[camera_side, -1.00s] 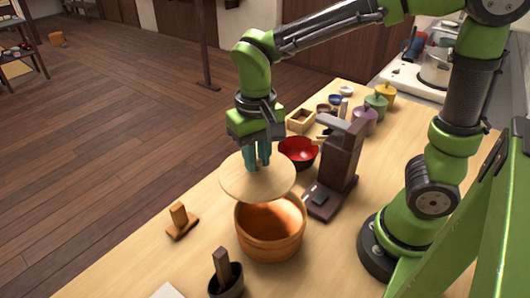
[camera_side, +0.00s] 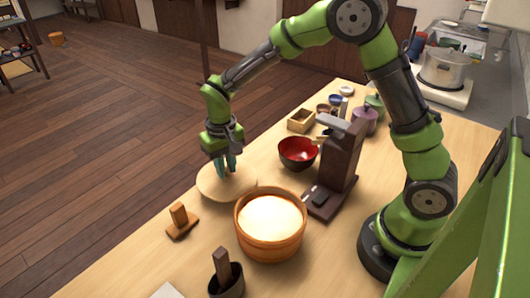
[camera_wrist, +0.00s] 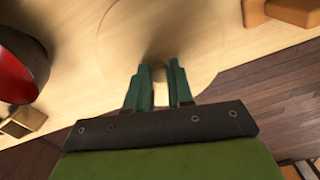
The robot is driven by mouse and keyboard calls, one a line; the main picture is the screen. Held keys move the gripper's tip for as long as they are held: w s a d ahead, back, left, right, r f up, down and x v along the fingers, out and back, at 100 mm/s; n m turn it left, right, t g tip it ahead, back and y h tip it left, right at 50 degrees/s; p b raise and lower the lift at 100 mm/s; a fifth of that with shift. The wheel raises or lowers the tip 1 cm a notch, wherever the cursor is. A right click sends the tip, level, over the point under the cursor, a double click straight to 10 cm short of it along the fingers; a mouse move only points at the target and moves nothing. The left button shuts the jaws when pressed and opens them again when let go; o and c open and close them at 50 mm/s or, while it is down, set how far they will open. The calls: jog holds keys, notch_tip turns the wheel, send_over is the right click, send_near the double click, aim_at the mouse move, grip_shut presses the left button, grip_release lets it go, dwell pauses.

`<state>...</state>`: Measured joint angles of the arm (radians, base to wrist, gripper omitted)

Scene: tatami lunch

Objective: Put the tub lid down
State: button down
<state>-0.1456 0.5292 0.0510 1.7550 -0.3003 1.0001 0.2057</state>
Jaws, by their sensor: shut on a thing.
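The tub lid (camera_side: 207,186) is a round pale wooden disc, left of and behind the wooden tub in the side view. It also shows in the wrist view (camera_wrist: 200,35). My gripper (camera_side: 226,170) is above the lid, pointing down, with its fingers (camera_wrist: 158,75) shut on the lid's small knob. The lid looks flat and low over the table; I cannot tell if it touches the surface. The tub (camera_side: 268,246) is open and shows a pale white filling, likely rice.
A red-lined bowl (camera_side: 298,153) and a dark wooden stand (camera_side: 340,175) are to the lid's right. A small wooden block on a base (camera_side: 181,221) sits at its front left, and a dark cup (camera_side: 226,281) in front. The table's left edge is close to the lid.

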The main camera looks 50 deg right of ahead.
aim_at(227, 175)
jog(key=shift+f, duration=1.6)
jog(key=shift+f, duration=0.1)
jog(key=c, duration=1)
grip_release()
notch_tip(227, 175, up, 12)
jog(key=shift+f, duration=0.1)
jog(key=s+d+r+t, duration=0.1)
jog(key=s+r+t, duration=0.1)
jog(key=s, duration=0.4)
jog(key=s+d+r+t+y, duration=0.1)
jog(key=s+d+r+t, duration=0.1)
jog(key=s+r, duration=0.2)
jog(key=s+d+r+m+t+y, duration=0.1)
jog(key=s+r+t, duration=0.2)
jog(key=s, duration=0.6)
jog(key=shift+d+r, duration=0.35)
jog(key=shift+r, duration=0.25)
